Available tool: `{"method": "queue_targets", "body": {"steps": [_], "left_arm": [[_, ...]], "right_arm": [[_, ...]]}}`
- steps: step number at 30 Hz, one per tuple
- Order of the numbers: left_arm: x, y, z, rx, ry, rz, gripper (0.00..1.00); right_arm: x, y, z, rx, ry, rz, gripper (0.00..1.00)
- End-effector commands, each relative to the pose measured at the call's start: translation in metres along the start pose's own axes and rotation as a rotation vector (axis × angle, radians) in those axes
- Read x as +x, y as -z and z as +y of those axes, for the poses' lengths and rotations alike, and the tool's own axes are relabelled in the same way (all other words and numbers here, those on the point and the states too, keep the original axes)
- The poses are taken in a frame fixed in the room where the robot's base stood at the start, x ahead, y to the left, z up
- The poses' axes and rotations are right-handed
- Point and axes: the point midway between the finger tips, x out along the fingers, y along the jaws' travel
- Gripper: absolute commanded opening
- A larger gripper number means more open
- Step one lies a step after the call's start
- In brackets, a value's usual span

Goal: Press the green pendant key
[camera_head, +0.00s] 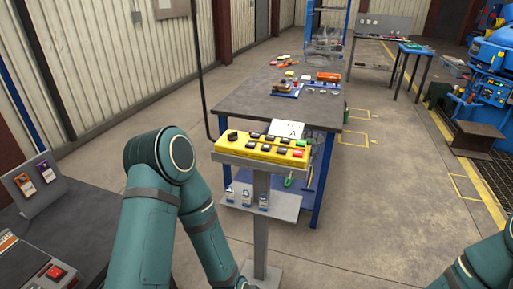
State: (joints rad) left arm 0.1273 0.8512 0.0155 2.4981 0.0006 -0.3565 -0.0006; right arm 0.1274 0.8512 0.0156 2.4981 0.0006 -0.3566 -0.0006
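The yellow pendant (246,145) lies on a grey stand in the middle of the view, with a black knob at its left end and rows of mostly dark keys. A red key (298,153) is at its right end. A small patch that looks green (301,143) shows just behind it; it is too small to tell clearly as the green key. My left arm bends up to an elbow left of the pendant and runs down toward the stand's foot. My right arm shows only at the lower right edge. Both grippers are outside the view.
A dark-topped workbench (255,95) with blue legs and small parts stands behind the pendant. A lower shelf (285,208) with small padlock-like items juts from the stand. A console with a red button (56,272) is at the lower left. Floor to the right is open.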

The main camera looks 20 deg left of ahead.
Motion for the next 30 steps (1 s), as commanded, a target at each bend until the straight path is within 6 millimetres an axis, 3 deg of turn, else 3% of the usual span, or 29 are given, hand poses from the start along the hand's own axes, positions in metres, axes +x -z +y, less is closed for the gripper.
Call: {"method": "queue_targets", "body": {"steps": [3,7,8,30], "left_arm": [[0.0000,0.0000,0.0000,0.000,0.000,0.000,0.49],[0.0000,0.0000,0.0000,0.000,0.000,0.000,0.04],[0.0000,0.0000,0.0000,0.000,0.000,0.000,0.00],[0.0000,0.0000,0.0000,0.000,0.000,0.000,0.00]], "right_arm": [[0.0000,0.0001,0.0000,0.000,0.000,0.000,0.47],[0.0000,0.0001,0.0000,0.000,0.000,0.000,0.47],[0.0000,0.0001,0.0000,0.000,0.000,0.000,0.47],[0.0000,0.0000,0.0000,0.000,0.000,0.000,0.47]]}}
